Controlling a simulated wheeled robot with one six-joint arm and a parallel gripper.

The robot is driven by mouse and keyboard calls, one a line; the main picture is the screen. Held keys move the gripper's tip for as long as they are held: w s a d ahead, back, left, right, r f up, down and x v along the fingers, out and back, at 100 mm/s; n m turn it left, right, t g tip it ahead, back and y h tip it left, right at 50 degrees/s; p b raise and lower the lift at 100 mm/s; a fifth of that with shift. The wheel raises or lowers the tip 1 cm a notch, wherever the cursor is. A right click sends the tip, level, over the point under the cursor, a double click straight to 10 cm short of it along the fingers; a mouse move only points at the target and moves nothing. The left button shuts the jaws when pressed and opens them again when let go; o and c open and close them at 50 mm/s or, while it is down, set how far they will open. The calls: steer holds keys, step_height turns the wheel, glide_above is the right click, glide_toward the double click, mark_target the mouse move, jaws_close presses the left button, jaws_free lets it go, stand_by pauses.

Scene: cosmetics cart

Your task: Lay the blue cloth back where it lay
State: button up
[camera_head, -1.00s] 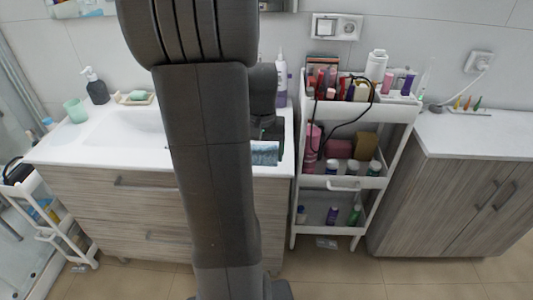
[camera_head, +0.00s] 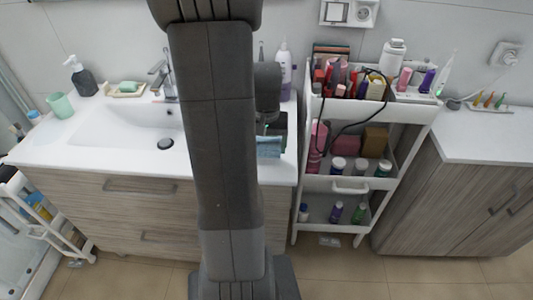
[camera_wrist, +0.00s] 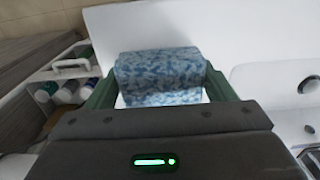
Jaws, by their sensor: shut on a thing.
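The blue cloth (camera_wrist: 160,75), patterned in blue and white, is between the two green fingers of my gripper (camera_wrist: 158,90) in the wrist view. My gripper is shut on it. In the head view the cloth (camera_head: 268,147) shows beside my arm, at the right end of the white washbasin counter (camera_head: 80,140). My arm hides most of my gripper and part of the counter there. I cannot tell whether the cloth touches the counter.
A white cart (camera_head: 398,112) with bottles and boxes on its shelves stands right of the counter. A black cable (camera_head: 350,128) hangs over its front. A lotion bottle (camera_head: 284,68) stands at the counter's back. A soap dish (camera_head: 125,90) and green cup (camera_head: 60,105) stand at left.

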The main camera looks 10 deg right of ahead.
mark_target(266, 162)
steer(key=shift+f, duration=2.05)
steer(key=shift+f, duration=0.25)
steer(key=o, duration=0.9)
steer(key=shift+r, duration=0.1)
step_height(266, 162, up, 12)
steer(key=shift+r, duration=0.2)
